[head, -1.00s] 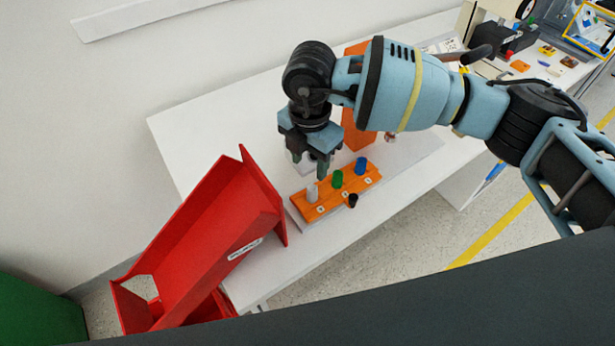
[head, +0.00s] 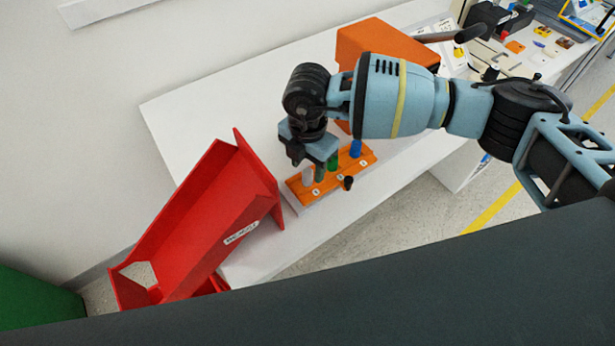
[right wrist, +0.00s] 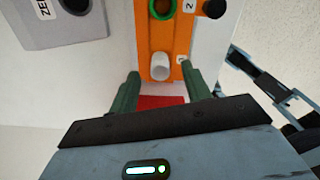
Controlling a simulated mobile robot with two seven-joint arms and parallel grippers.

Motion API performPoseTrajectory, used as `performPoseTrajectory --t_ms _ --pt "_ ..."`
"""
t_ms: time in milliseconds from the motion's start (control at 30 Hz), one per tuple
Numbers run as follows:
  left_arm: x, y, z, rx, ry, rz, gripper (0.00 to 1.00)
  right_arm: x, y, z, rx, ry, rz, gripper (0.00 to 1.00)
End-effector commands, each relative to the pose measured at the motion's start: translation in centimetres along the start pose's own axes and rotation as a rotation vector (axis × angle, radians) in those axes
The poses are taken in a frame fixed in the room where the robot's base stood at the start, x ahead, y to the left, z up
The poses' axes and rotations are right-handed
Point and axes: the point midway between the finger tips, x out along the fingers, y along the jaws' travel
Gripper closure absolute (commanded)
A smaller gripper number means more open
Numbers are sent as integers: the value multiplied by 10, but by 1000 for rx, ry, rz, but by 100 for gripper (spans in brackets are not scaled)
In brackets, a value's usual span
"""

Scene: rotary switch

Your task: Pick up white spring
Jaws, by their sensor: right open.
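The white spring (right wrist: 160,66) is a pale cylinder standing on the orange block (right wrist: 180,45), at its end nearest the fingers in the right wrist view. In the head view the white spring (head: 307,174) stands at the left end of the orange block (head: 325,187), partly behind a finger. My right gripper (right wrist: 160,85) is open, its two green fingers on either side of the spring's line and apart from it. In the head view my right gripper (head: 307,170) is low over the block's left end. My left gripper is not in view.
A green piece (head: 332,162), a blue piece (head: 355,148) and a black knob (head: 348,183) are on the same block. A red chute (head: 200,225) stands to the left. An orange box (head: 375,45) is behind my right arm. The white table (head: 215,120) is clear at the back left.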

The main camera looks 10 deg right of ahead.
Motion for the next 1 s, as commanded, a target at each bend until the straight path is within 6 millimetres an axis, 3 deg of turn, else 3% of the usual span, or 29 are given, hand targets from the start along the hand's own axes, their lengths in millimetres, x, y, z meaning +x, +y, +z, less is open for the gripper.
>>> performPoseTrajectory --t_ms 100,333,700,1000 --pt "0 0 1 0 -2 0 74 9 0 -1 -1 1 -2 52" --pt "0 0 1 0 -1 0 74 9 0 0 -1 0 0 52" --pt "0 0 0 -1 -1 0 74 8 0 0 -1 0 0 100" --pt "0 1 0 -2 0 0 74 7 0 0 -1 0 0 100"
